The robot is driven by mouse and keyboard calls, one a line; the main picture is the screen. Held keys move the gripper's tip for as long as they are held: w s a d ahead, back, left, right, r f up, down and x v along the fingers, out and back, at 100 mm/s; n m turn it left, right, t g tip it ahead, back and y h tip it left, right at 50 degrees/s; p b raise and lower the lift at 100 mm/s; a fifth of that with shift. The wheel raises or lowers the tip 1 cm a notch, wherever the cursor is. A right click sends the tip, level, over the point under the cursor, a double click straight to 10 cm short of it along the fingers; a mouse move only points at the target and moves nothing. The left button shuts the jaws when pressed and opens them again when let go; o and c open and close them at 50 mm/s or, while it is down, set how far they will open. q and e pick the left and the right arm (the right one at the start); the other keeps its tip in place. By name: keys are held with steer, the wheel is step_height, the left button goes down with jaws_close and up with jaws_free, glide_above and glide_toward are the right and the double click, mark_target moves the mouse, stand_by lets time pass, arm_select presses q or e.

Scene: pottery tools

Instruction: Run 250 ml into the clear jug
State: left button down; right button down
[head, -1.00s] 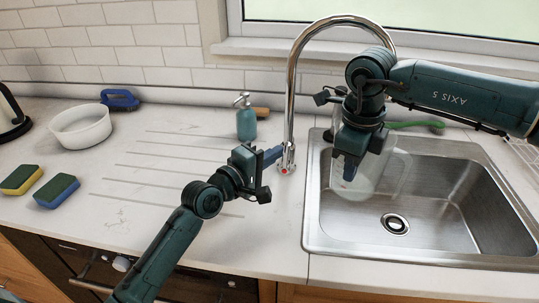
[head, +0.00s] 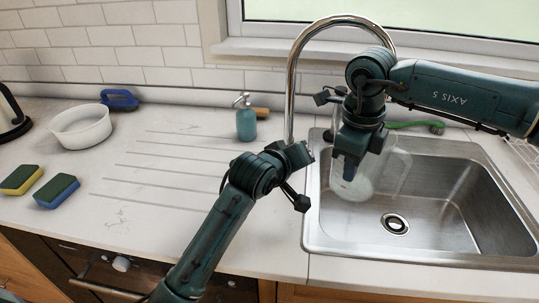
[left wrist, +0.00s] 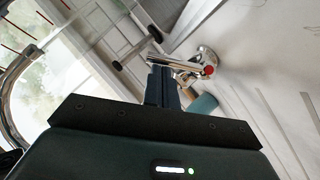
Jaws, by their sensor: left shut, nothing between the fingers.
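The clear jug (head: 393,172) is in the left part of the sink, its handle to the right. My right gripper (head: 347,172) reaches down over it and appears shut on its upper wall; the contact is partly hidden. The chrome tap (head: 291,90) arches over, its outlet hidden behind my right arm. My left gripper (head: 305,152) is at the tap's base, which it covers in the head view. In the left wrist view, the shut, empty fingers (left wrist: 160,85) are beside the tap lever (left wrist: 185,67) and the red-dotted base (left wrist: 208,70). Touching is unclear. Water level cannot be read.
The steel sink (head: 455,215) has free room on the right. A soap bottle (head: 246,122) stands behind my left gripper. A green brush (head: 415,125) lies behind the sink.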

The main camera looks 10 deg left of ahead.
arm_select(q)
steer(key=shift+d+f+m+y, duration=0.4)
steer(key=shift+d+f+y, duration=0.1)
steer(key=shift+d, duration=0.25)
stand_by(0.4)
arm_select(e)
steer(key=w+d, duration=0.1)
steer(key=w, duration=0.2)
steer(key=w+d, duration=0.1)
steer(key=w, duration=0.2)
steer(key=w+d, duration=0.1)
steer(key=w, duration=0.2)
steer(key=shift+d, duration=0.3)
arm_select(q)
steer(key=r+v, duration=0.1)
steer(key=v, duration=0.5)
steer(key=w+r+v, duration=0.1)
steer(key=v, duration=0.5)
steer(key=shift+a+r, duration=0.35)
steer(key=shift+r, duration=0.05)
